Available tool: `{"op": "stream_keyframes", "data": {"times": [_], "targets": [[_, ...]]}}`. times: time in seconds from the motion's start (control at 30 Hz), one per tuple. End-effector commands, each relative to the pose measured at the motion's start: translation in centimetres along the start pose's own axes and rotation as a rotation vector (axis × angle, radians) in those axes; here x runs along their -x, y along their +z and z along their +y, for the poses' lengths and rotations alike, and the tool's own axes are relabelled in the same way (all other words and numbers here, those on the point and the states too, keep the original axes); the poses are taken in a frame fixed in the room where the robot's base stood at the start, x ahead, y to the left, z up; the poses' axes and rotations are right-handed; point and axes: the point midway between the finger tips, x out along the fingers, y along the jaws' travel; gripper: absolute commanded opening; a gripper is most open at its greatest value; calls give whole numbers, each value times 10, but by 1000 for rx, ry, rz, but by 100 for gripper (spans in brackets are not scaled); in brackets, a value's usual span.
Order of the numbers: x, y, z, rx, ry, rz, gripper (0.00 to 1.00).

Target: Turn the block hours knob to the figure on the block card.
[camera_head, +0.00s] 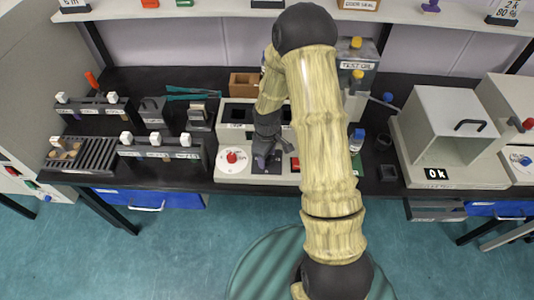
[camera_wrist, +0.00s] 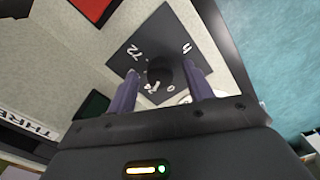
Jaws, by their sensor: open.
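The block hours knob (camera_wrist: 160,72) is a dark round knob on a dark square dial plate (camera_wrist: 140,52) in the wrist view. Pale figures ring it; a 72 reads clearly, others are partly hidden or hard to read. My gripper (camera_wrist: 161,76) is open, its two purple fingers on either side of the knob. I cannot tell whether they touch it. In the head view my gripper (camera_head: 263,158) is low over the dark plate (camera_head: 271,167) on the front of the pale machine and hides the knob. No card is clearly identifiable as the block card.
A red button on a white disc (camera_head: 232,157) is left of the dial. A red panel (camera_wrist: 92,9) is close by. Shelf cards read "5 m" (camera_head: 75,4) and "2 k 80 %" (camera_head: 504,12). Racks (camera_head: 160,150) stand left; an open-fronted box (camera_head: 440,125) stands right.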

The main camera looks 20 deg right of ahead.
Motion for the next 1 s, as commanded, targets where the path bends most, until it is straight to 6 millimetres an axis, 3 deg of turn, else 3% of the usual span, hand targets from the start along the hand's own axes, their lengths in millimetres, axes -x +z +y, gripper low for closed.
{"op": "stream_keyframes", "data": {"times": [0.27,1.0], "targets": [[18,-1,0,0,2,3,52],[157,0,1,-2,3,2,52]]}}
